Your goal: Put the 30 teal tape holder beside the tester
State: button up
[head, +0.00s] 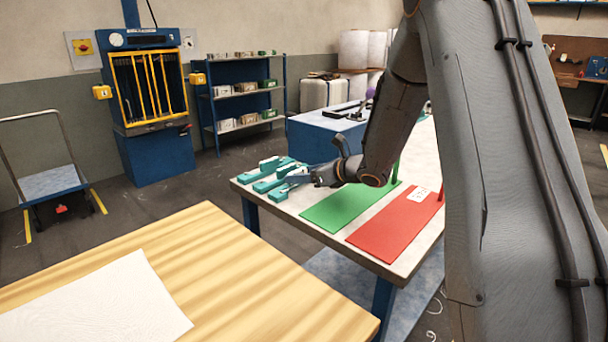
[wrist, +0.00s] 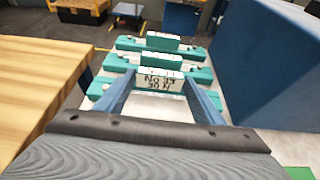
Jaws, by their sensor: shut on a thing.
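Several teal tape holders, each a long bar with a white labelled block on top, lie side by side at the left end of the white table. The far one (head: 272,163) and the middle one (head: 267,184) show in the head view; they also show in the wrist view as the far holder (wrist: 165,44) and the middle holder (wrist: 120,64). My gripper (wrist: 162,84) is shut on the nearest teal holder (wrist: 98,90), its blue fingers on either side of the white block. The block's lettering seems to include 30. In the head view my gripper (head: 305,179) is low over the table. I cannot tell which thing is the tester.
A green mat (head: 345,208) and a red mat (head: 395,233) lie on the white table (head: 335,238). A large blue box (head: 318,140) stands behind. A wooden table (head: 225,265) is in front, with a floor gap between. A blue machine (head: 153,160) stands at the back left.

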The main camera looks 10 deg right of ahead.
jog(key=o, duration=1.2)
jog(key=shift+f, duration=0.1)
jog(key=b+v, duration=0.1)
jog(key=v, duration=1.1)
jog(key=shift+b, duration=0.3)
